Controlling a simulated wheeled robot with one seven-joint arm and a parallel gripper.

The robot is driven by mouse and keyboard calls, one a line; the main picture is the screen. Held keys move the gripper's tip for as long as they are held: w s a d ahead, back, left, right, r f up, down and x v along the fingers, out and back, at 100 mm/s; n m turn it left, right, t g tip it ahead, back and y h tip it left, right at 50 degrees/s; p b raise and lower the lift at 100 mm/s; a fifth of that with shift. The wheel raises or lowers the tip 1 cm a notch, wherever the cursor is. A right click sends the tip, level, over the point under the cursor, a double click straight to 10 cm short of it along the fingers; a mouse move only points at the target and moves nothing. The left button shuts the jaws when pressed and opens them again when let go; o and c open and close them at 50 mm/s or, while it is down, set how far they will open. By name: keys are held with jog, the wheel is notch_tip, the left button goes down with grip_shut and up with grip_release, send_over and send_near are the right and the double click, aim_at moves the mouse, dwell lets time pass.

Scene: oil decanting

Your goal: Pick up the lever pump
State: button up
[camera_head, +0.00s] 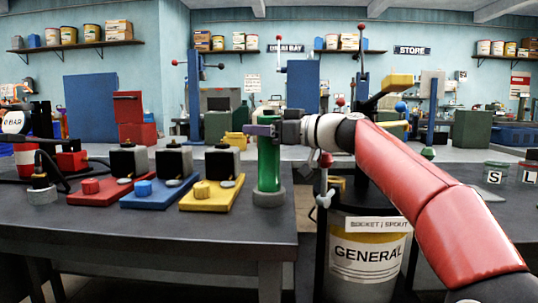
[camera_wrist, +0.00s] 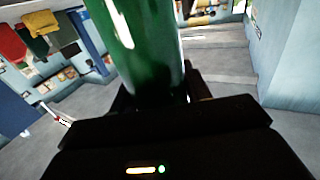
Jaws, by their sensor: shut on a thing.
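The lever pump appears to be the green upright cylinder (camera_head: 268,165) at the right end of the dark table. Its lower end stands in a grey round base (camera_head: 268,198). No lever clearly shows on it. My gripper (camera_head: 265,131) reaches in from the right and is shut around the upper part of the cylinder. In the wrist view, the green cylinder (camera_wrist: 137,45) rises between the dark jaws of my gripper (camera_wrist: 155,100). The jaws hide part of it. I cannot tell whether it is lifted clear of the base.
Red (camera_head: 100,190), blue (camera_head: 160,193) and yellow (camera_head: 213,193) plates with black-topped units stand left of the cylinder. A drum labelled GENERAL (camera_head: 368,262) stands right of this dark table (camera_head: 150,228), below my arm. Yellow blocks (camera_head: 236,141) lie behind.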

grip_shut()
jog(key=shift+r, duration=0.15)
